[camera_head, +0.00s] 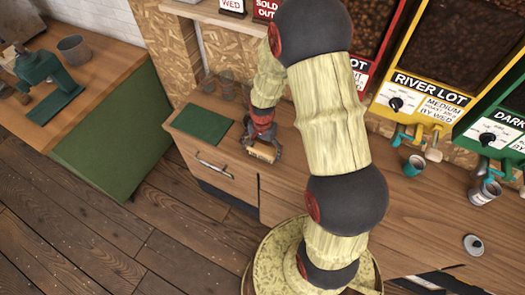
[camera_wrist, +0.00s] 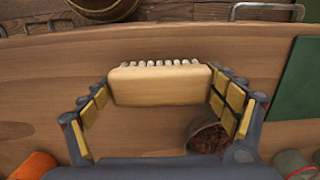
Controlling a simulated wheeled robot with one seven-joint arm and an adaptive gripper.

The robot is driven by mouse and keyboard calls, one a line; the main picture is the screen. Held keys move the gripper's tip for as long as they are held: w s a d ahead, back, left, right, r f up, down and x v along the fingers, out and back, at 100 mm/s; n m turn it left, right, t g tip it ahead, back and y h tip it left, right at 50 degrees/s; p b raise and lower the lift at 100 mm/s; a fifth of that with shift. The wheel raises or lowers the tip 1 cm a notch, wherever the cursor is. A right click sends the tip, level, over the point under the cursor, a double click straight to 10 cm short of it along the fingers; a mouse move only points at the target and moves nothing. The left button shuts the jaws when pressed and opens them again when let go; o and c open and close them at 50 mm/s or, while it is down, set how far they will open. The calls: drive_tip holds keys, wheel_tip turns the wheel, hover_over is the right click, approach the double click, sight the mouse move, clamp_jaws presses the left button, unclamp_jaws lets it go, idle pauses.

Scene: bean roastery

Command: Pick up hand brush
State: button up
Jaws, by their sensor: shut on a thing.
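The hand brush (camera_wrist: 160,86) has a pale wooden body and a row of light bristles along its far edge. In the wrist view it sits between the two yellow-padded fingers of my gripper (camera_wrist: 162,100), which are shut on its ends. In the head view the brush (camera_head: 262,152) shows as a small pale block under my gripper (camera_head: 262,140), over the wooden counter near its front edge. I cannot tell whether the brush touches the counter.
A green mat (camera_head: 205,124) lies left of my gripper on the counter (camera_head: 225,160). A container of dark beans (camera_wrist: 208,137) stands close behind the brush. A drawer handle (camera_head: 214,166) juts from the counter front.

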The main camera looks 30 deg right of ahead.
sight(262, 148)
drive_tip(key=shift+r, duration=0.5)
wheel_tip(262, 148, up, 2)
drive_tip(key=shift+r, duration=0.1)
drive_tip(key=s+a+r+p, duration=0.2)
drive_tip(key=s+a+r, duration=0.2)
drive_tip(key=s+r, duration=0.5)
drive_tip(key=shift+s+a+r, duration=0.2)
drive_tip(key=shift+s+r, duration=0.2)
drive_tip(key=shift+s, duration=1.75)
drive_tip(key=o, duration=0.6)
drive_tip(key=c, duration=0.4)
